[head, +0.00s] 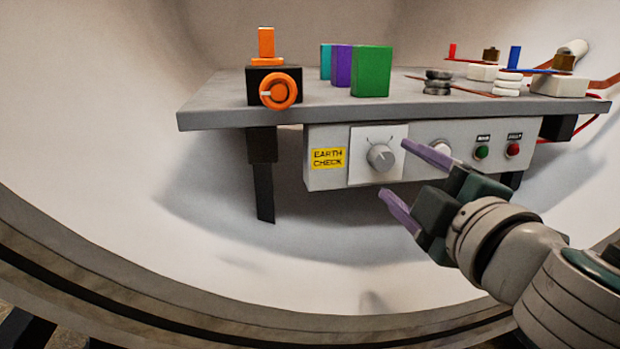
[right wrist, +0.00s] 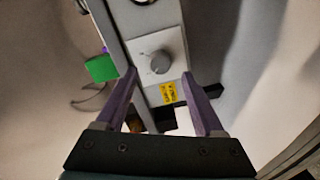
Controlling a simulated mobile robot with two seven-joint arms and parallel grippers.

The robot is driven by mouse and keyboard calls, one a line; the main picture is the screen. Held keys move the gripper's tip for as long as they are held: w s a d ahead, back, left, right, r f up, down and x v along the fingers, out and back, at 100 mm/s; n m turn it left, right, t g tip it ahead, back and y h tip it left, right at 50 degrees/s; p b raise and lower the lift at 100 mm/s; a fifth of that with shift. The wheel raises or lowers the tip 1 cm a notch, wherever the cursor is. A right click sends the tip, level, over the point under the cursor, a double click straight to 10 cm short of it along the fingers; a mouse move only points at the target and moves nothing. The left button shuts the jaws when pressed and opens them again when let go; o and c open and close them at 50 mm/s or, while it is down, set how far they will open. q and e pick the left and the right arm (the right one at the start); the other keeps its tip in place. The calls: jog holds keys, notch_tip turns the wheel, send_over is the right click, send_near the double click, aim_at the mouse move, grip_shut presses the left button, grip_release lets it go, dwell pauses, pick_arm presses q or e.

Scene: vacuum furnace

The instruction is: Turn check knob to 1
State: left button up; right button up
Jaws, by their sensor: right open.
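The check knob (head: 380,157) is a round grey dial on a white square plate, beside a yellow "EARTH CHECK" label (head: 328,158) on the front of the grey control box. My right gripper (head: 407,170) has purple fingers. It is open and empty, in front of the box and just right of the knob in the head view. In the right wrist view the knob (right wrist: 160,62) lies ahead, beyond the open fingertips (right wrist: 158,75), with the yellow label (right wrist: 168,93) below it. The fingers appear apart from the knob. The exact pointer setting is too small to tell. My left gripper does not show.
The box hangs under a grey shelf (head: 215,108). Beside the knob are a partly hidden round white part (head: 441,147), a green button (head: 481,152) and a red button (head: 513,149). Coloured blocks, including a green one (head: 371,72), and an orange valve (head: 278,91) stand above. Curved walls surround the shelf.

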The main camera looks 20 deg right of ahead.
jog(key=v, duration=0.6)
jog(key=shift+s, duration=0.15)
